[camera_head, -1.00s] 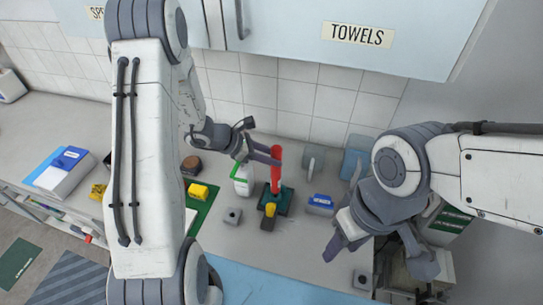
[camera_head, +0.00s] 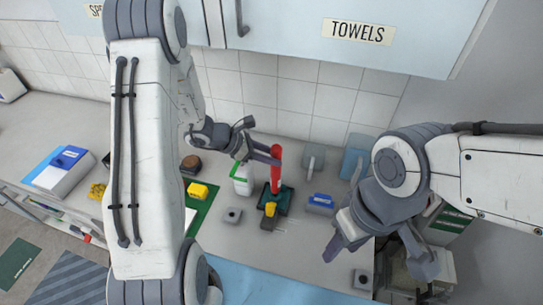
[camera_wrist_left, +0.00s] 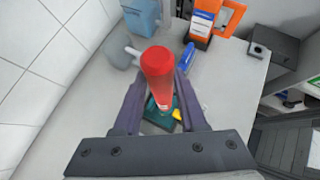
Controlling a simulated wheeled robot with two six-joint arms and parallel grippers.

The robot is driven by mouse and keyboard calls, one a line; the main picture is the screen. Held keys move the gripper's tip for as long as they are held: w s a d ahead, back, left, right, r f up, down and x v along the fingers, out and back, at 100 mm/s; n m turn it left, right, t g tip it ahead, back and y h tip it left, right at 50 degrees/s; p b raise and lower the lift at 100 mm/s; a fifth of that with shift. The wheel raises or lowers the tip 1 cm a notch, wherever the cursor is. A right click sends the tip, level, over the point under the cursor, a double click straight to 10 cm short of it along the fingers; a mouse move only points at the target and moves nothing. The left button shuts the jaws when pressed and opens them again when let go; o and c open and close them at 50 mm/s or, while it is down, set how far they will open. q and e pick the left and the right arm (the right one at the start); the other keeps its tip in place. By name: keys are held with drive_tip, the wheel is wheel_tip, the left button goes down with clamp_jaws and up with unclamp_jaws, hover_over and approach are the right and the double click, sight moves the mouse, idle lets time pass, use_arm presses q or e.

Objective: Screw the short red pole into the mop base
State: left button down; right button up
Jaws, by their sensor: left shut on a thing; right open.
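The short red pole (camera_head: 276,168) stands upright over the teal mop base (camera_head: 285,200) on the counter. My left gripper (camera_head: 272,157) is shut on the pole's upper part. In the left wrist view the red pole (camera_wrist_left: 158,72) shows between the two fingers, with the teal mop base (camera_wrist_left: 158,122) below it. The pole's lower end appears to meet the mop base, but I cannot tell how far it is seated. My right gripper (camera_head: 375,255) is open and empty, at the right above the counter's front edge.
A white bottle with a green handle (camera_head: 242,180) stands close left of the mop base. A yellow thing (camera_head: 269,210) is at its front. A yellow sponge (camera_head: 198,191) lies further left.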

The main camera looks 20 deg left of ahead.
use_arm(q)
drive_tip(key=shift+b, duration=0.4)
idle(1.1)
drive_tip(key=shift+f+b, duration=1.7)
drive_tip(key=shift+b, duration=0.1)
drive_tip(key=shift+c, duration=1.9)
unclamp_jaws()
drive_tip(key=shift+r, duration=0.1)
drive_tip(key=b+v, duration=0.2)
drive_tip(key=v, duration=0.8)
drive_tip(key=shift+r, duration=0.2)
